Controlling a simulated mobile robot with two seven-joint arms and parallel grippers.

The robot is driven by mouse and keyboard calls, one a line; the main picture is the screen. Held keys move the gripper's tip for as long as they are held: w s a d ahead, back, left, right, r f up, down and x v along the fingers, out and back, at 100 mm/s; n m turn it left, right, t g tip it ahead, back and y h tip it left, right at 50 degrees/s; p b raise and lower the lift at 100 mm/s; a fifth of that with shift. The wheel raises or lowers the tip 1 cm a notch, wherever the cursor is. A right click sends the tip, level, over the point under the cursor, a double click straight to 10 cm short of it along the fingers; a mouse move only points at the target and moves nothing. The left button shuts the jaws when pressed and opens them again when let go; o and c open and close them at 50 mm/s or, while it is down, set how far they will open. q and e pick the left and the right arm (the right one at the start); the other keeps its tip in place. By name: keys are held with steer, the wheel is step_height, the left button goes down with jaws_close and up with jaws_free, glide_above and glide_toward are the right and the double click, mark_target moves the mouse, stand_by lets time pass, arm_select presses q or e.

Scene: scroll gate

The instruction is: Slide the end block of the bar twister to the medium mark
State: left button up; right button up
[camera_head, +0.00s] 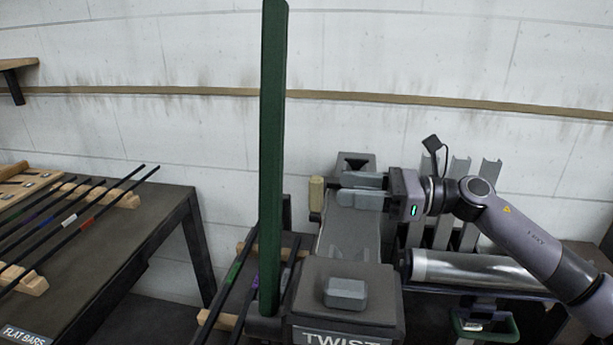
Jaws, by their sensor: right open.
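The bar twister stands low in the middle. Its near grey block (345,294) is lettered "TWIST" and has a smaller grey piece on top. A tall green lever (272,130) rises upright at its left. A grey bed (348,238) runs back from the near block to a dark grey block (355,160) at the far end, which appears to be the end block. My right gripper (341,189) is open, its fingers pointing left just in front of that far block; contact cannot be told. No medium mark can be made out. My left gripper is out of view.
A tan handle-like piece (316,194) is left of my right fingertips. A table (130,240) with several flat bars on wooden racks is at left. A white block wall closes the back.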

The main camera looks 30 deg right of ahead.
mark_target(316, 185)
steer(key=shift+w+a+r, duration=0.15)
steer(key=shift+a, duration=0.15)
steer(key=p+x, duration=0.2)
steer(key=x, duration=0.3)
steer(key=shift+p, duration=0.3)
steer(key=shift+w+a, duration=0.3)
steer(key=shift+a, duration=0.15)
jaws_close()
